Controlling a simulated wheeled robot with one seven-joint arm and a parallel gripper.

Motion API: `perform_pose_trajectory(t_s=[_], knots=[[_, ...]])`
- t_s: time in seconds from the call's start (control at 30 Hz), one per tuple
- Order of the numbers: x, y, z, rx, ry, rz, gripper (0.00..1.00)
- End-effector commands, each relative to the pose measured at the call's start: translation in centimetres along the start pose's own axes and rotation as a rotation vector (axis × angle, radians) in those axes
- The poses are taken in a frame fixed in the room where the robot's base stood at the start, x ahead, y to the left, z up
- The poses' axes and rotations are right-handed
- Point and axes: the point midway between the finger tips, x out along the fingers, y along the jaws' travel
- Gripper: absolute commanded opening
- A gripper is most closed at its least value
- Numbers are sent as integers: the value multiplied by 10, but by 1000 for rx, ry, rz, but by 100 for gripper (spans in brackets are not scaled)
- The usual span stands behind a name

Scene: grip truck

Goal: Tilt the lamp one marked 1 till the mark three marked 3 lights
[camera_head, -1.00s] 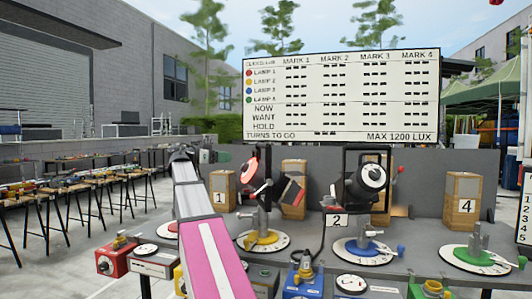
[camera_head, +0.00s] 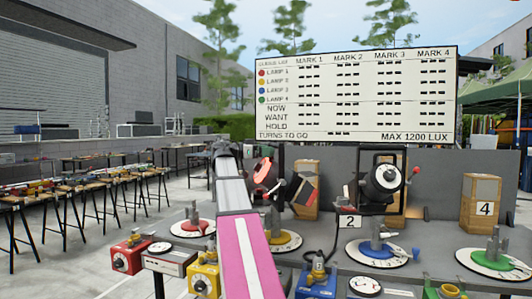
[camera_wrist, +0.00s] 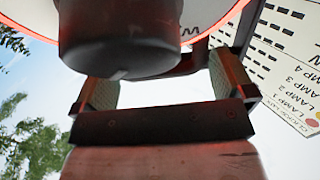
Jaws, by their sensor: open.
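My gripper (camera_wrist: 162,95) is open, seen in the wrist view with its two jaws apart. A dark cylindrical part (camera_wrist: 118,40) of a lamp with a red-lit rim (camera_wrist: 20,20) is close in front of them; I cannot tell whether it touches a jaw. A red-marked dial base (camera_head: 192,228) shows left of my arm. The wooden block (camera_head: 395,200) behind the blue-based lamp may be mark three; its number is hidden.
Block 4 (camera_head: 480,203) is at right. A board (camera_head: 357,93) lists lamps and marks. Small coloured boxes line the front edge.

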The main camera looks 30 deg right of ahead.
Motion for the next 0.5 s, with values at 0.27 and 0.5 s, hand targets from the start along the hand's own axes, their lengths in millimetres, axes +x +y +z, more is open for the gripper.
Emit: perform_pose_trajectory(t_s=[0.27, 0.5], knots=[[2, 0, 0, 0, 0, 0, 100], [1, 0, 0, 0, 0, 0, 47]])
